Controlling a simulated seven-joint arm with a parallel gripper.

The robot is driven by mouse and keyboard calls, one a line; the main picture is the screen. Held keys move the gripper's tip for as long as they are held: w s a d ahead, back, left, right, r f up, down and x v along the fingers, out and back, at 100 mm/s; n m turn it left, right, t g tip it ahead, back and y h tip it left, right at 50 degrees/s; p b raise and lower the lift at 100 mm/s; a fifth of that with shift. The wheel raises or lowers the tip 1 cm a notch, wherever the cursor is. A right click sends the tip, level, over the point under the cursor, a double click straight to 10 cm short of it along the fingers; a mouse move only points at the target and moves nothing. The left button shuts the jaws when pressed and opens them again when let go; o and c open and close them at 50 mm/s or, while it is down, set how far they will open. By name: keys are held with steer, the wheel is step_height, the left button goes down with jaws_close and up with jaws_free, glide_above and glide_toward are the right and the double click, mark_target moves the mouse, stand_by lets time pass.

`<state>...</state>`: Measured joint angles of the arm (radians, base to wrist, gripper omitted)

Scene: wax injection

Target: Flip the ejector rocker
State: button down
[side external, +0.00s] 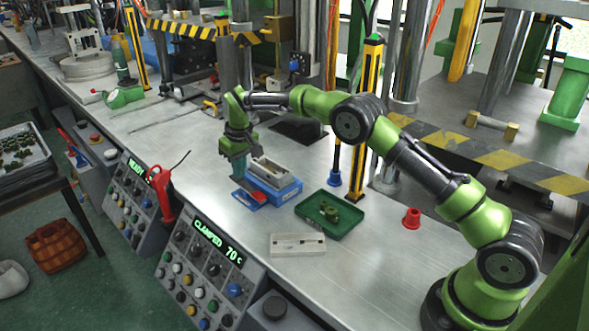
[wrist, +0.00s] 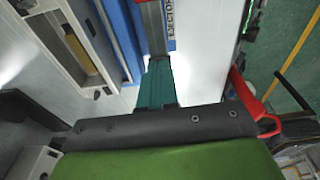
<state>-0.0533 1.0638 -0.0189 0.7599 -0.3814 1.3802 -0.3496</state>
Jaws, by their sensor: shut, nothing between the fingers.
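The ejector rocker's blue base plate (side external: 251,201) lies on the bench in front of the blue box, with a red part (side external: 247,187) on it. In the wrist view a blue strip lettered "EJECTOR" (wrist: 171,22) shows beside a grey bar (wrist: 150,28); which way the rocker is tilted I cannot tell. My gripper (side external: 239,178) points down, its teal fingers shut and empty, right above or at the plate's far end. In the wrist view the fingers (wrist: 158,72) overlap the end of the grey bar; contact is not clear.
A blue box (side external: 274,190) with a pale mold half (side external: 270,171) stands close to the right of the fingers. A green tray (side external: 329,229) with green parts, a pale mold block (side external: 298,244) and a red cup (side external: 411,218) sit further right. A red-handled tool (side external: 162,194) hangs at the bench's front edge.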

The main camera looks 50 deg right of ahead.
mark_target(244, 184)
steer(key=shift+f, duration=1)
stand_by(0.3)
steer(key=shift+r, duration=3.55)
steer(key=shift+w, duration=0.1)
steer(key=shift+s+f+m, duration=0.3)
steer(key=shift+s+f, duration=0.5)
steer(key=shift+f, duration=0.3)
steer(key=s+r+m+t+y, duration=0.1)
steer(key=s+r, duration=0.5)
steer(key=s, duration=0.3)
steer(key=s+r+m+t, duration=0.1)
steer(key=s+r, duration=0.5)
steer(key=s, duration=0.4)
steer(key=s+r+m+t+y, duration=0.1)
steer(key=s+r+t, duration=0.2)
steer(key=s, duration=1.5)
steer(key=shift+a, duration=0.3)
